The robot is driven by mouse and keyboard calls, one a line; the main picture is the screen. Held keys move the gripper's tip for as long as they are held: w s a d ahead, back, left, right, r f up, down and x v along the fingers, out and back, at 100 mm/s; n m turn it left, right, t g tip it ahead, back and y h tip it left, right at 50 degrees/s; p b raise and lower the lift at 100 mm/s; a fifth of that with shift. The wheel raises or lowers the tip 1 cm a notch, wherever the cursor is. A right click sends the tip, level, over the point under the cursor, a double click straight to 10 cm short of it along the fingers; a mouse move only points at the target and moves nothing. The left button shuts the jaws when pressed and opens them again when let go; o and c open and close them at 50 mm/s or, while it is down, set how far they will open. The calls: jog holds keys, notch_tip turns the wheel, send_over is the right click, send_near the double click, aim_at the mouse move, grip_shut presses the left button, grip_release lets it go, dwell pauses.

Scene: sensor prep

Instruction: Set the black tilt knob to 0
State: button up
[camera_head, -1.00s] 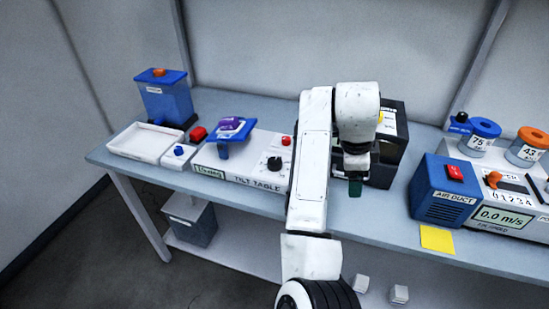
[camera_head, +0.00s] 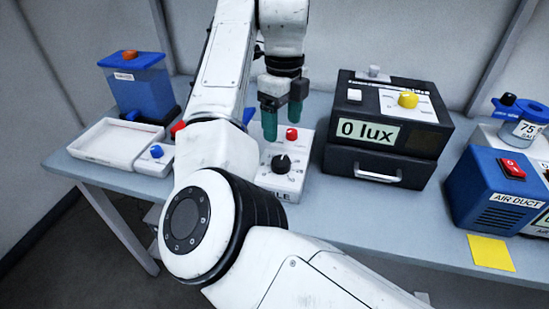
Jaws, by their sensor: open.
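The black tilt knob (camera_head: 281,163) sits on the sloped top of the white tilt table box (camera_head: 290,185), with scale marks around it. I cannot read its setting. A red button (camera_head: 292,135) is just behind it on the same box. My gripper (camera_head: 283,122) points down with its two green fingers apart and empty, above and behind the knob, near the red button. It appears apart from the knob. My arm covers most of the tilt table, its label and its display.
A black light-meter box reading "0 lux" (camera_head: 395,115) stands right of the tilt table. Further right are a blue air duct box (camera_head: 490,187) and a yellow note (camera_head: 491,252). A white tray (camera_head: 110,144) and blue tank (camera_head: 140,85) are at left.

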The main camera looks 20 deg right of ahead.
aim_at(281, 161)
jog(key=f, duration=1.1)
jog(key=shift+w, duration=0.2)
jog(key=shift+r, duration=0.1)
jog(key=c, duration=1)
jog(key=shift+c, duration=0.2)
jog(key=shift+r+p, duration=0.1)
jog(key=shift+p, duration=0.3)
